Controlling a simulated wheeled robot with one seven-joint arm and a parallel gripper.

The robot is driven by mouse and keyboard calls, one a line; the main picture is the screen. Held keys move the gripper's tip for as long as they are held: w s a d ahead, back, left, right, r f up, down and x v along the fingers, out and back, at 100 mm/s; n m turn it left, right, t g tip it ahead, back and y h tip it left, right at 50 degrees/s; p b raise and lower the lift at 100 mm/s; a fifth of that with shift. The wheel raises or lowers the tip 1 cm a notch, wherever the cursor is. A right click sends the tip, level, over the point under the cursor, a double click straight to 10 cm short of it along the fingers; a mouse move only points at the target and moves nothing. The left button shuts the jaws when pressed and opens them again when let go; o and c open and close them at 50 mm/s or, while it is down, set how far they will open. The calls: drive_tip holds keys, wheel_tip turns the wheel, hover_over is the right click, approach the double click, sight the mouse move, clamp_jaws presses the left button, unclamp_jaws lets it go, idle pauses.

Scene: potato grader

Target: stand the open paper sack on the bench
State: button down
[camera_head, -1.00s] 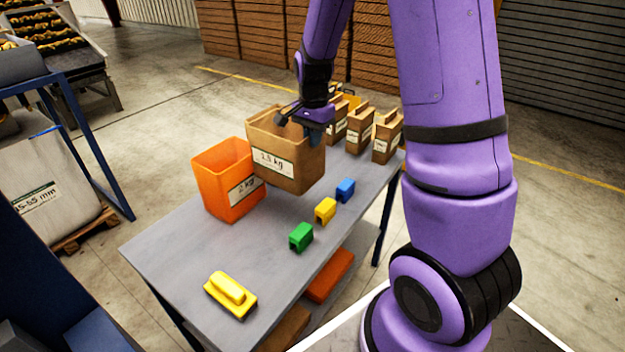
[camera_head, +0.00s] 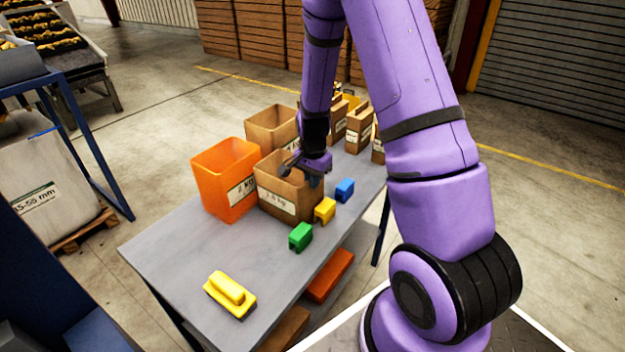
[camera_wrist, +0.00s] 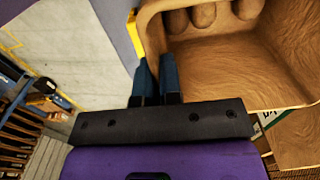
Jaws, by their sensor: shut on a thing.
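The open paper sack (camera_head: 277,200) is brown with a white weight label and an open top. It is upright, just right of the orange bin, with its base on or very close to the bench (camera_head: 180,255). My gripper (camera_head: 303,172) is shut on its right-hand rim, pointing down from above. In the wrist view, my two dark fingers (camera_wrist: 156,84) are close together at the wall of the sack (camera_wrist: 230,70), whose hollow inside fills the upper right. The exact pinch is partly hidden.
An orange bin (camera_head: 213,170) stands left of the sack, and another open brown container (camera_head: 265,123) behind it. Green (camera_head: 300,237), yellow (camera_head: 325,210) and blue (camera_head: 345,190) blocks lie close in front and right. Filled brown bags (camera_head: 358,130) stand farther back. The near bench is clear around a yellow-handled brush (camera_head: 230,294).

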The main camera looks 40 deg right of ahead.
drive_tip(key=c, duration=1.3)
unclamp_jaws()
drive_tip(key=s+a+r+n+t, duration=0.1)
drive_tip(key=s+a+r+n, duration=0.1)
drive_tip(key=r, duration=0.9)
drive_tip(key=s+a+r+n, duration=0.1)
drive_tip(key=s+a+r, duration=0.1)
drive_tip(key=r, duration=0.9)
drive_tip(key=s+a+r+n+t, duration=0.2)
drive_tip(key=s+r+n, duration=0.3)
drive_tip(key=s, duration=0.5)
drive_tip(key=s+a+r+n+t, duration=0.2)
drive_tip(key=s+a+r+n, duration=0.3)
drive_tip(key=s+r, duration=0.3)
drive_tip(key=shift+s+r+n, duration=0.25)
drive_tip(key=shift+s+n, duration=0.25)
drive_tip(key=shift+s, duration=1.3)
